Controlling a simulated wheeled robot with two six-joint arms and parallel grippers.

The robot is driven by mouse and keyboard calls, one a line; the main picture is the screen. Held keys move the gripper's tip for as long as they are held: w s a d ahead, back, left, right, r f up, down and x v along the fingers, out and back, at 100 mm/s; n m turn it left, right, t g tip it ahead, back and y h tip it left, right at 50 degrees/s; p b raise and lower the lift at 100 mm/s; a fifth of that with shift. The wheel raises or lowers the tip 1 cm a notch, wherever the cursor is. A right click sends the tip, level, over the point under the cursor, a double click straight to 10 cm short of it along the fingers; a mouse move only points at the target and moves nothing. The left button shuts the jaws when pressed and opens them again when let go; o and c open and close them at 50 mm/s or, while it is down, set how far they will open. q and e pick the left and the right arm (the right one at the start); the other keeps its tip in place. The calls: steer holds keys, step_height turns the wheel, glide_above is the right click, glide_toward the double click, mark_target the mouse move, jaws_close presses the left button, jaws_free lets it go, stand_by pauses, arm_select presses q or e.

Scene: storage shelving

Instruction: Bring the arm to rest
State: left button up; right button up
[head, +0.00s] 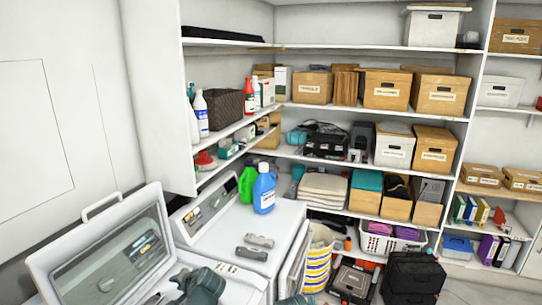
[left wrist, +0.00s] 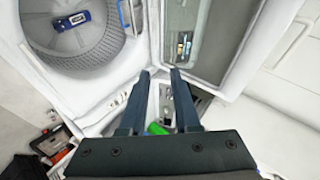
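My left gripper (left wrist: 160,72) shows in the left wrist view with its two dark fingers apart and nothing held between the tips. It points toward an open washer with a round drum (left wrist: 112,55) and an opened lid with a window (left wrist: 200,35). A small green thing (left wrist: 157,128) shows past the fingers, low between them. In the head view a dark part of my left arm (head: 200,285) is at the bottom edge, in front of the machines. Its fingertips are hard to make out there.
The raised lid (head: 105,245) stands at the left in the head view. A blue bottle (head: 264,192), a green bottle (head: 246,184) and grey objects (head: 252,252) are on the white machine top. A striped basket (head: 318,262) and a black case (head: 411,277) stand right. Loaded shelves fill the back.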

arm_select(q)
steer(key=s+d+f+g+h+b, duration=0.3)
steer(key=s+d+f+b, duration=0.4)
steer(key=s+d+f, duration=0.3)
steer(key=s+d+f+n+g+h+b, duration=0.1)
steer(key=s+d+f+g+h+b, duration=0.2)
steer(key=s+d+f+b, duration=0.5)
steer(key=s+d+f+g, duration=0.1)
steer(key=d+f, duration=0.3)
steer(key=f, duration=0.3)
steer(key=shift+s+d+f+h, duration=0.25)
steer(key=shift+s+d+h, duration=0.05)
steer(key=shift+s+d, duration=0.05)
stand_by(0.5)
